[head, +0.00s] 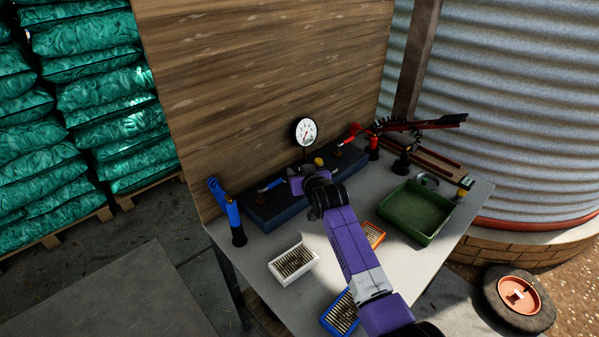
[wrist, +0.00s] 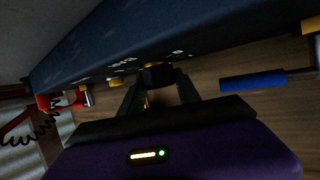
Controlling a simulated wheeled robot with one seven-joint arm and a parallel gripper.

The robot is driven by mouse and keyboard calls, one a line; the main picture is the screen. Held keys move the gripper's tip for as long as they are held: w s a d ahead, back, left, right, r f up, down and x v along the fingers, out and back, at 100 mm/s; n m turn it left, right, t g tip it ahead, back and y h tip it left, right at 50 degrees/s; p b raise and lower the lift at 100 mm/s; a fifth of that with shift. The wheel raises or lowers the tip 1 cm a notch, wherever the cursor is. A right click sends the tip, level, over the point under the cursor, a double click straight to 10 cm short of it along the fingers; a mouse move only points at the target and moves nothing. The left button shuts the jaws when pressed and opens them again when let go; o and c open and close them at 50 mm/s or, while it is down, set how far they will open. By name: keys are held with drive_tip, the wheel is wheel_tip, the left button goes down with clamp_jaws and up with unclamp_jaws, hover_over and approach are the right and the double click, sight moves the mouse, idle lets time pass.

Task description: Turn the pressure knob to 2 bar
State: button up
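The round white pressure gauge (head: 305,131) stands on a thin stem behind the dark blue panel box (head: 270,208); its reading is too small to make out. In the wrist view, my gripper (wrist: 159,82) has its two fingers apart, one on each side of a dark round knob (wrist: 158,75) on the box face (wrist: 200,35). The fingertips look level with the knob's sides; I cannot tell whether they press on it. In the head view, my arm hides this knob and the fingertips. A yellow knob (head: 319,162) shows on the box just beyond my wrist.
A blue-handled tool (head: 232,212) stands at the box's left end. A white filter tray (head: 293,263), an orange one (head: 373,234), a blue one (head: 341,314) and a green bin (head: 416,211) occupy the table. Red-handled tools (head: 374,147) stand at the right. A wooden board (head: 260,80) rises behind.

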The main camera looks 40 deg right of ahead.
clamp_jaws()
drive_tip(key=shift+d+n+y, duration=0.1)
drive_tip(key=shift+n+y, duration=0.4)
drive_tip(key=shift+y, duration=0.1)
drive_tip(key=shift+f+b, duration=0.1)
drive_tip(key=shift+b, duration=0.35)
drive_tip(key=n+y+b, duration=0.2)
drive_tip(key=b, duration=0.1)
drive_tip(key=shift+f+t+y, duration=0.25)
drive_tip(key=shift+t+y, duration=0.05)
drive_tip(key=shift+t, duration=0.1)
drive_tip(key=n+y+b, duration=0.3)
drive_tip(key=b, duration=0.3)
drive_tip(key=n+y+b, duration=0.1)
drive_tip(key=y+b, duration=0.1)
drive_tip(key=b, duration=0.1)
drive_tip(key=shift+r+n+g, duration=0.2)
drive_tip(key=shift+n+g, duration=0.1)
drive_tip(key=shift+n, duration=0.1)
drive_tip(key=shift+y, duration=0.3)
drive_tip(key=shift+r, duration=0.1)
